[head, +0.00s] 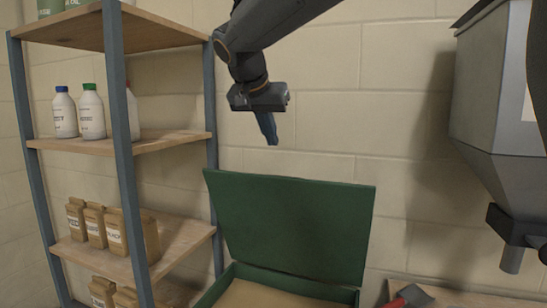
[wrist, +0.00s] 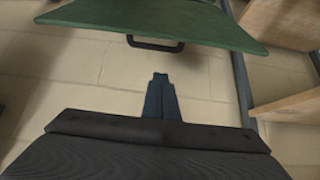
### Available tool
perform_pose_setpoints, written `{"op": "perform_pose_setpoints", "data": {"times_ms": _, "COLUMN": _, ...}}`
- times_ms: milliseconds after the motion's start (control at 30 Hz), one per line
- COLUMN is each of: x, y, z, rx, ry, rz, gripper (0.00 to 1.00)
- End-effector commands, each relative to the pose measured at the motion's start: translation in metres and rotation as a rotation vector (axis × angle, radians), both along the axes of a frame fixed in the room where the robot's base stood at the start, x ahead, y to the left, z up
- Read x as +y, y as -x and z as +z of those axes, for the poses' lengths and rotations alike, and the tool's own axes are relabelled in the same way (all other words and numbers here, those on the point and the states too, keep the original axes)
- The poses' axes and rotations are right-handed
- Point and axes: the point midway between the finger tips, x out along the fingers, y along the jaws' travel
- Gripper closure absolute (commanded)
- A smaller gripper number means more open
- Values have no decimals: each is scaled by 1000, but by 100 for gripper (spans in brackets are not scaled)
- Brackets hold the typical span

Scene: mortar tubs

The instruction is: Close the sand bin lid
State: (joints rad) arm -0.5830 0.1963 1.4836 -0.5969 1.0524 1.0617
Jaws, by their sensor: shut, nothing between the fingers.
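The green sand bin (head: 345,294) stands at the bottom centre of the head view, with sand (head: 270,297) showing inside. Its green lid (head: 290,228) stands open, raised up and tilted back toward the wall. In the wrist view the lid (wrist: 160,20) spans the top, with a dark bar handle (wrist: 155,45) at its edge. My gripper (head: 273,142) is above the lid in the head view, pointing down and apart from it. In the wrist view my gripper (wrist: 160,78) is shut and empty, with a gap between its tips and the handle.
A shelf unit (head: 180,142) with bottles (head: 92,112) and paper bags (head: 96,225) stands left of the bin. A grey hopper (head: 495,110) hangs at the right. A red-headed tool (head: 410,296) lies right of the bin. The block wall (head: 330,120) is behind.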

Motion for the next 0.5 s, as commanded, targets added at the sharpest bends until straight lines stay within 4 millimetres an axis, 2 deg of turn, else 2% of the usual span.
{"op": "perform_pose_setpoints", "data": {"times_ms": 167, "x": -1, "y": -14, "z": -21, "rx": 6, "ry": 2, "rz": 6, "gripper": 100}}
{"op": "perform_pose_setpoints", "data": {"times_ms": 500, "x": -14, "y": -54, "z": -72, "rx": 6, "ry": 2, "rz": 5, "gripper": 100}}
